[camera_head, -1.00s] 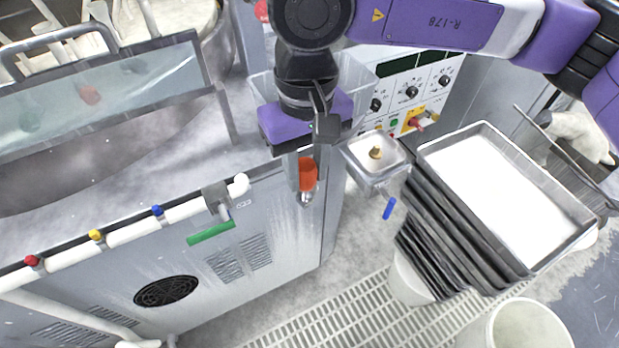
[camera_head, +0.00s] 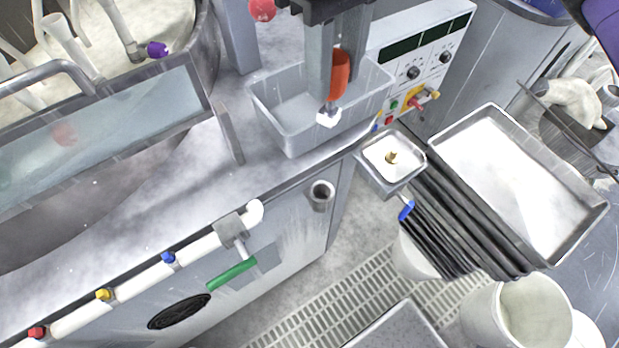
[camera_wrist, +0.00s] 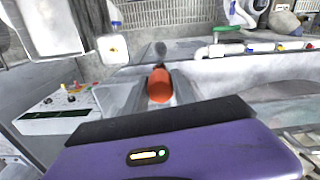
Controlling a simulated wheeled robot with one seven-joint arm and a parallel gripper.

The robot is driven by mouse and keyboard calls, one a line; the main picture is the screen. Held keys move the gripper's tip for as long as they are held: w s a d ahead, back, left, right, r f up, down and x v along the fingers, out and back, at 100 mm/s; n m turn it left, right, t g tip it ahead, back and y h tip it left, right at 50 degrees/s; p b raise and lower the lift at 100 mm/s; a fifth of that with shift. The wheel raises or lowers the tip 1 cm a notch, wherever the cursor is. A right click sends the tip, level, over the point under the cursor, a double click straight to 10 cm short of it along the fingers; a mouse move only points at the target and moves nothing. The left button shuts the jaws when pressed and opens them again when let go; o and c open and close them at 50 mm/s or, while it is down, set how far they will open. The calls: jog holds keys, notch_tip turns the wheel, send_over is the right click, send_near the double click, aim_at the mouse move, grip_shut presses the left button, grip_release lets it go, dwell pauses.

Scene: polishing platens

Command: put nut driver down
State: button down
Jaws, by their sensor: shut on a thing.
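The nut driver has an orange handle (camera_head: 341,72) and hangs upright between the fingers of my gripper (camera_head: 336,88), its pale metal end pointing down. My gripper is shut on it. In the head view it appears over the grey open bin (camera_head: 270,104) on the machine's ledge; the exact height above the bin is unclear. In the wrist view the orange handle (camera_wrist: 160,86) sits between the two grey fingers. The shaft is mostly hidden there.
A short metal tube (camera_head: 321,194) is fixed to the machine's front. A control panel (camera_head: 414,62) stands behind the bin. A small tray (camera_head: 371,184) and a large white-filled tray (camera_head: 597,222) lie to the right. A white pipe with coloured valves (camera_head: 134,283) runs along the front.

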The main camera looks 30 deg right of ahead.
jog(key=shift+w+f, duration=0.1)
jog(key=shift+f, duration=0.25)
notch_tip(320, 180, down, 19)
jog(key=p, duration=0.2)
jog(key=shift+f+b, duration=0.65)
jog(key=shift+b, duration=0.45)
jog(key=c, duration=1)
grip_release()
jog(key=shift+c, duration=0.2)
jog(key=shift+r+p, duration=0.2)
jog(key=shift+p, duration=0.15)
